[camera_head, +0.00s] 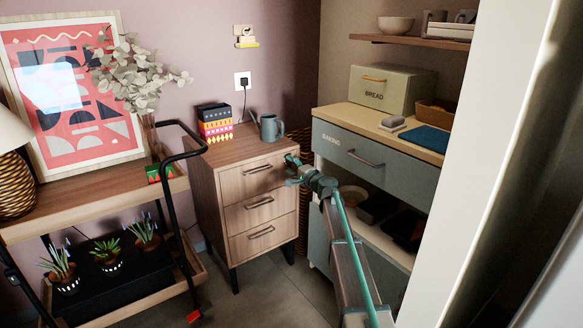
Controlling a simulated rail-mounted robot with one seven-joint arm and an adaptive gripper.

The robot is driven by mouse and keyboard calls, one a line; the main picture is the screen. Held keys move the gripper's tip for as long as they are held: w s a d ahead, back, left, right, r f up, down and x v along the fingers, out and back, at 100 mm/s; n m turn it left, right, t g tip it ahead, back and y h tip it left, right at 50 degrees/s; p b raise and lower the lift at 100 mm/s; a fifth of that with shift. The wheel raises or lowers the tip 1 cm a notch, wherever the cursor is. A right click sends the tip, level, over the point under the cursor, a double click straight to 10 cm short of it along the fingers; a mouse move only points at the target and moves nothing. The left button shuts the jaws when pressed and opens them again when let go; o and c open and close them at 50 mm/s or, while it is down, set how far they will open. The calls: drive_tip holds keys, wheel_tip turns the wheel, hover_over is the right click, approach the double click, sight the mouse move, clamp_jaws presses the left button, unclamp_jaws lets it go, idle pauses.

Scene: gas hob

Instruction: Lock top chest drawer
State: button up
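A wooden chest (213,190) with three drawers stands against the wall in the middle of the view. Its top drawer (241,188) looks closed and has a dark bar handle (258,169). My gripper (291,170) is at the right end of the top drawer's front, to the right of the handle. It hides that end of the front, and no lock or key can be made out there. I cannot tell whether it touches the drawer. The fingers are too small and dark to show whether they are open or shut, and I see nothing held.
A grey watering can (269,127) and stacked colourful boxes (215,123) stand on the chest. A blue-grey cabinet (336,143) with a bread box (388,88) is at right. A plant trolley (120,195) with a black handle stands at left. Some floor shows in front of the chest.

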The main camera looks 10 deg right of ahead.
drive_tip(key=v, duration=1.2)
drive_tip(key=shift+a, duration=0.1)
